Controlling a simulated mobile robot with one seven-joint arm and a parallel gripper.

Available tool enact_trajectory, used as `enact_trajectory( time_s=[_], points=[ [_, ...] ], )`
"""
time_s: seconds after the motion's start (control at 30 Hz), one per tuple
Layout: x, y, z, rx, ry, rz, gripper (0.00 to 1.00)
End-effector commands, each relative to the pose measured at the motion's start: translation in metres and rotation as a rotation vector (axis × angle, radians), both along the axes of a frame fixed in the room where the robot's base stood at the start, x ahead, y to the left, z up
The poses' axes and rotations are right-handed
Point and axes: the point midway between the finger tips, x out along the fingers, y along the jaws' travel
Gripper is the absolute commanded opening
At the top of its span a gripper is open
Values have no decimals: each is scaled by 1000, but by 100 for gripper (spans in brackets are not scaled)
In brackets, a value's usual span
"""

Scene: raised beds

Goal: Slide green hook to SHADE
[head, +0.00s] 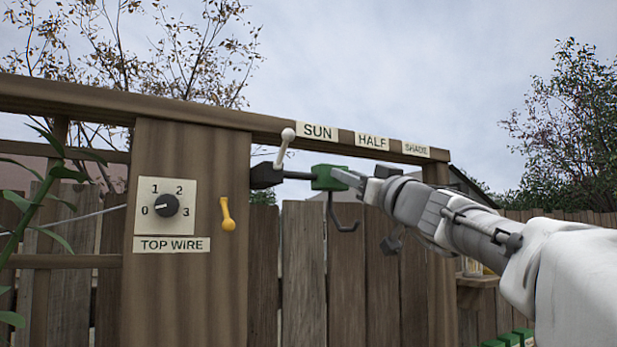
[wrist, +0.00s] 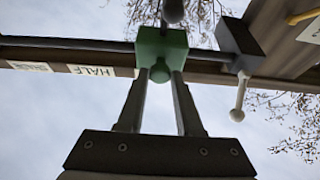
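The green hook is a green block (head: 328,178) on a dark horizontal rail, with a dark J-shaped hook hanging below it. It sits under the gap between the SUN label (head: 317,132) and the HALF label (head: 371,141). The SHADE label (head: 416,150) is further right on the beam. My gripper (head: 349,179) reaches in from the right at the block. In the wrist view, its fingers (wrist: 163,78) close around a round green knob (wrist: 160,71) on the block (wrist: 158,46), with no clear gap seen. The rail right of the block is partly hidden by my gripper.
A black block (head: 265,176) with an upright white-knobbed lever (head: 286,146) is left of the green block. A dial panel (head: 166,208) marked TOP WIRE and a yellow handle (head: 228,214) are on the wide post. A right post (head: 440,270) stands beyond my arm.

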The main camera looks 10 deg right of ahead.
Motion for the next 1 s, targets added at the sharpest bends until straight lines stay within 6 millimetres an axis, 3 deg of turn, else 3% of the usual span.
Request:
enact_trajectory(
  time_s=[0.03,0.13,1.0],
  points=[
    [0,0,0,0,0,0,17],
    [0,0,0,0,0,0,0],
    [0,0,0,0,0,0,0]
  ],
)
